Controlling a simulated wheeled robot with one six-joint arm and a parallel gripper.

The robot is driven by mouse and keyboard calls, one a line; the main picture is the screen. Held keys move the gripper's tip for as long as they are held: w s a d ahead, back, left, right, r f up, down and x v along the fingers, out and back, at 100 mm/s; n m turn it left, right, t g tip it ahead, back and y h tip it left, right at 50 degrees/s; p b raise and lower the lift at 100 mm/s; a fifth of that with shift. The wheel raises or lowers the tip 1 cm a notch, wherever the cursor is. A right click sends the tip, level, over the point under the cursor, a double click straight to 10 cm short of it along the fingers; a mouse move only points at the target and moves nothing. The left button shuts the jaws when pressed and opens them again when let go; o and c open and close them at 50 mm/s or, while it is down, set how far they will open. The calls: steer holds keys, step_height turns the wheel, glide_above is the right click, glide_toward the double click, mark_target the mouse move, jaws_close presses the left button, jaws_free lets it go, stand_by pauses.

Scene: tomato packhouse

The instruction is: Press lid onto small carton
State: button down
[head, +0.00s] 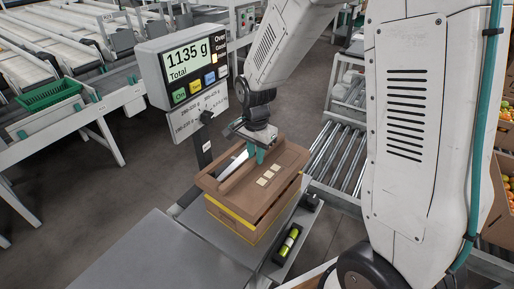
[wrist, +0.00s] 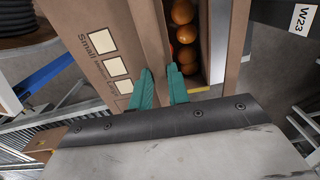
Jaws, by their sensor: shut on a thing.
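The small carton (head: 243,224) is a brown cardboard box on the grey scale platform, with a yellow band along its side. The brown lid (head: 280,172) lies over it, with three cream squares on top. In the wrist view the lid (wrist: 82,22) carries the print "Small". My gripper (head: 257,157) has its teal fingertips (wrist: 161,88) shut on the lid's raised brown edge. Beside that edge is a gap showing several orange-red tomatoes (wrist: 184,34). Whether the lid's far edges sit down on the carton cannot be told.
A scale display (head: 187,60) reading 1135 g stands behind the carton on a post. A green spirit level (head: 288,242) lies at the platform's right edge. A roller conveyor (head: 345,150) runs behind on the right. The platform (head: 150,255) is bare at front left.

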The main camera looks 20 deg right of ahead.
steer(key=shift+f, duration=2.2)
steer(key=shift+f, duration=1.6)
steer(key=c, duration=1.3)
jaws_free()
steer(key=shift+c, duration=1.4)
steer(key=shift+r, duration=4)
